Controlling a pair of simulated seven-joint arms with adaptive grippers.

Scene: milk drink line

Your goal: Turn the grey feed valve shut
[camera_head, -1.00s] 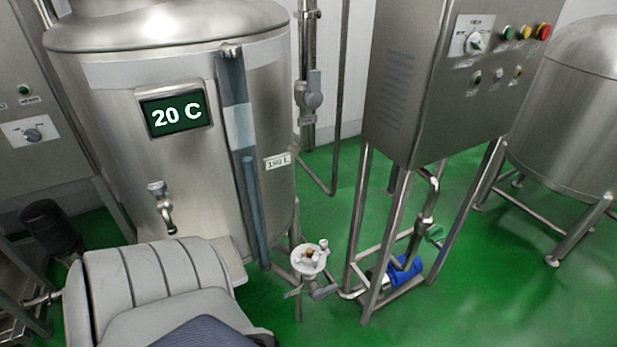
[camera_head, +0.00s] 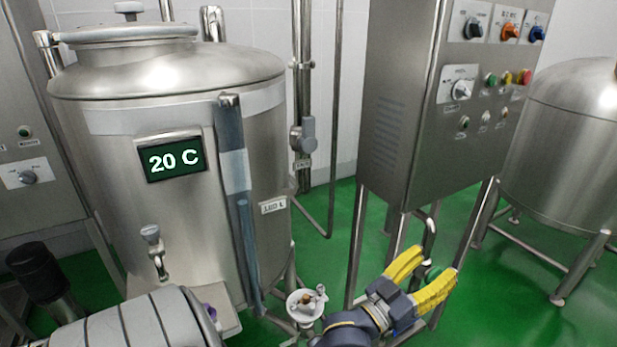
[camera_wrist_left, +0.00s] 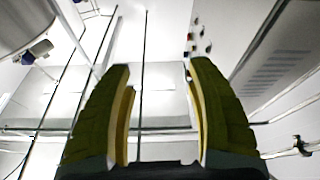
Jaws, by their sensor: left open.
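A grey valve (camera_head: 303,135) with a rounded handle sits on the vertical steel pipe behind the right side of the tank, above a small label. I take it for the feed valve; the label is too small to read. My left gripper (camera_head: 437,263) is at the lower right in the head view, in front of the control cabinet's legs, below and right of the valve and well apart from it. Its yellow fingers are spread, with nothing between them. They also show open in the left wrist view (camera_wrist_left: 160,95). My right gripper is not in view.
The large steel tank (camera_head: 110,225) with a 20 C display (camera_head: 175,160) stands left. The control cabinet (camera_head: 415,110) stands right of the pipe, leaving a gap. A white round fitting (camera_head: 306,304) is low in front. Another tank (camera_head: 565,150) stands far right. Green floor lies between.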

